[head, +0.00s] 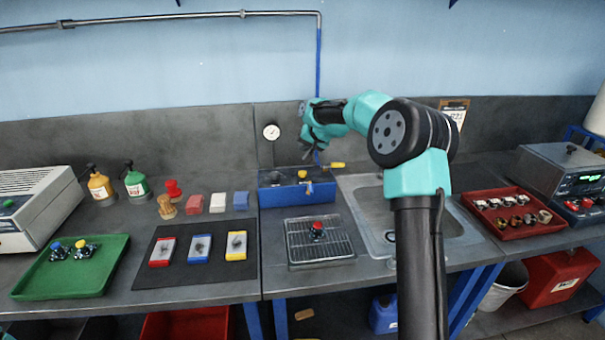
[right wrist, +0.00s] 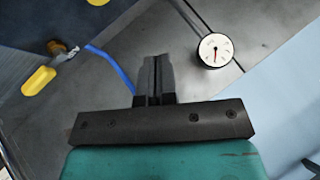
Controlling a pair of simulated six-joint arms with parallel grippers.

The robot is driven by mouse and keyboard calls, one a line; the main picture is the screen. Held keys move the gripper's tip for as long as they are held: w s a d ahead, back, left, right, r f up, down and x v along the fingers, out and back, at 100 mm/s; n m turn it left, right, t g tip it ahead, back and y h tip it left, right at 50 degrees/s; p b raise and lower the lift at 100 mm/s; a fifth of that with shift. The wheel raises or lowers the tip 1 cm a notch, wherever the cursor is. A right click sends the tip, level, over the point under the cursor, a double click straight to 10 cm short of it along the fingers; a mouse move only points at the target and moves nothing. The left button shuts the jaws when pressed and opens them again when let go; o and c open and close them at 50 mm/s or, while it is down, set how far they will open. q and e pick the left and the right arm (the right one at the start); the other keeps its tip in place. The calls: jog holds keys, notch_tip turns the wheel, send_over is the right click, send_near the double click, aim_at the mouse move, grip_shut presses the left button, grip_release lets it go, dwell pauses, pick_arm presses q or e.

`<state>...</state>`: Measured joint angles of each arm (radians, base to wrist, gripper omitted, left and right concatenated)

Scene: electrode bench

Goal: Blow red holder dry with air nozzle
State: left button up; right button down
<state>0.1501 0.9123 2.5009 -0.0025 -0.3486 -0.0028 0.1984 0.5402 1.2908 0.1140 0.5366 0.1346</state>
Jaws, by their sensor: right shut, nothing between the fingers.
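The red-topped holder (head: 317,229) sits upright on a wire drying rack (head: 292,252) at the bench's middle. My right gripper (head: 307,154) is raised behind and above it, near the back wall, over the blue box (head: 270,195). In the right wrist view the gripper (right wrist: 155,70) is shut and empty. A blue air hose (head: 318,65) hangs from the wall pipe and passes behind my gripper; a blue hose also shows in the wrist view (right wrist: 112,67). A yellow handle (head: 337,165) stands by the box. I cannot clearly make out the nozzle. My left gripper is out of view.
A sink (head: 462,228) lies right of the rack, partly behind my right arm. A red tray (head: 487,222) of holders is at the right, a green tray (head: 105,280) at the left. A round gauge (head: 271,131) is on the back wall. A dark mat (head: 190,279) holds several coloured blocks.

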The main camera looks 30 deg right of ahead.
aim_at(304, 172)
jog(key=shift+f, duration=3.35)
jog(key=shift+f, duration=0.1)
jog(key=shift+f, duration=0.3)
jog(key=shift+f, duration=0.65)
dwell(0.5)
jog(key=shift+r, duration=1.05)
jog(key=shift+r, duration=0.1)
jog(key=shift+r, duration=2.4)
jog(key=shift+f, duration=0.15)
